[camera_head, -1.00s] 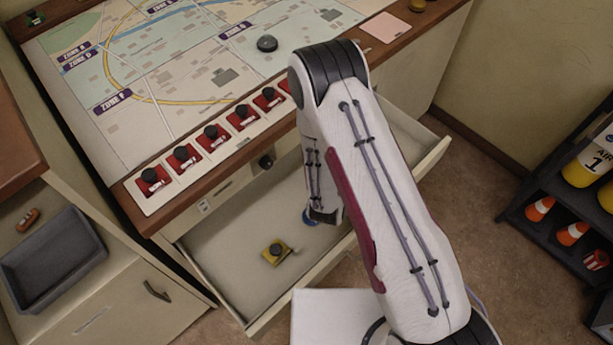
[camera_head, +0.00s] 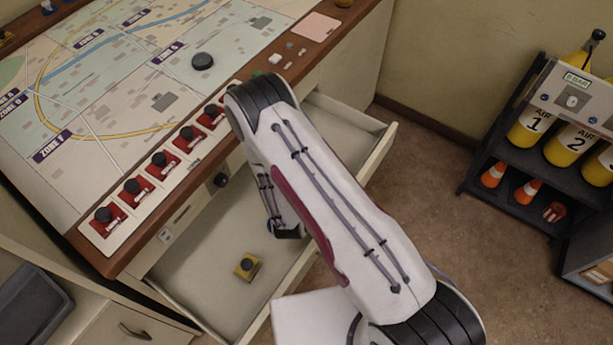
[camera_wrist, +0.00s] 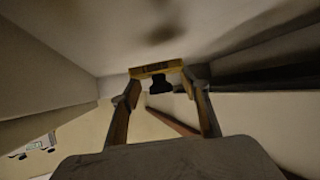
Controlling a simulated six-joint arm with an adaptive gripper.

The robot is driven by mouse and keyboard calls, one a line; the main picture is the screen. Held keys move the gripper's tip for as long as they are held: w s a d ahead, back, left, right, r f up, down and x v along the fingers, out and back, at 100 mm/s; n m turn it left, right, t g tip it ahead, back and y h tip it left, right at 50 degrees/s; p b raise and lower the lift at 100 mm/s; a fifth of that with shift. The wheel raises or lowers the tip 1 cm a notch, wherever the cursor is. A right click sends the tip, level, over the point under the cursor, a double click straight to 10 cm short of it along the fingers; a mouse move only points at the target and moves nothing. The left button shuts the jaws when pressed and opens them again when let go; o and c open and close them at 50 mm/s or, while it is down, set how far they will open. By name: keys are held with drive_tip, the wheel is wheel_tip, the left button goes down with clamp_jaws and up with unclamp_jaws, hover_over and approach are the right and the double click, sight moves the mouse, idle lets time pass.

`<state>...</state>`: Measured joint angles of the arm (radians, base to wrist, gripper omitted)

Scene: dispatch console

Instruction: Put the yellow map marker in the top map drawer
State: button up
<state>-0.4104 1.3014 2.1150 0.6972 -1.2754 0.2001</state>
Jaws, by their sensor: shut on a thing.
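The yellow map marker (camera_wrist: 155,70), a yellow block with a black knob, sits between the fingertips of my gripper (camera_wrist: 161,78) in the wrist view. My gripper is shut on it. In the head view a yellow marker with a dark knob (camera_head: 247,267) shows inside the open map drawer (camera_head: 196,268), left of my arm's lower end. The fingers cannot be made out there. The drawer is pulled out under the console edge, and its pale floor is otherwise bare where visible. My arm hides part of it. I cannot tell whether the marker touches the drawer floor.
The map console (camera_head: 115,100) with a row of red switches (camera_head: 163,163) stands above the drawer. A grey tray (camera_head: 32,310) is at lower left. A dark rack (camera_head: 520,165) with yellow air cylinders and cones stands at right. Open floor lies between rack and drawer.

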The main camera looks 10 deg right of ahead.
drive_tip(key=shift+f, duration=2.05)
drive_tip(key=shift+f, duration=0.15)
drive_tip(key=o, duration=1.1)
drive_tip(key=shift+r, duration=0.2)
drive_tip(key=shift+v, duration=6)
drive_tip(key=shift+f, duration=0.1)
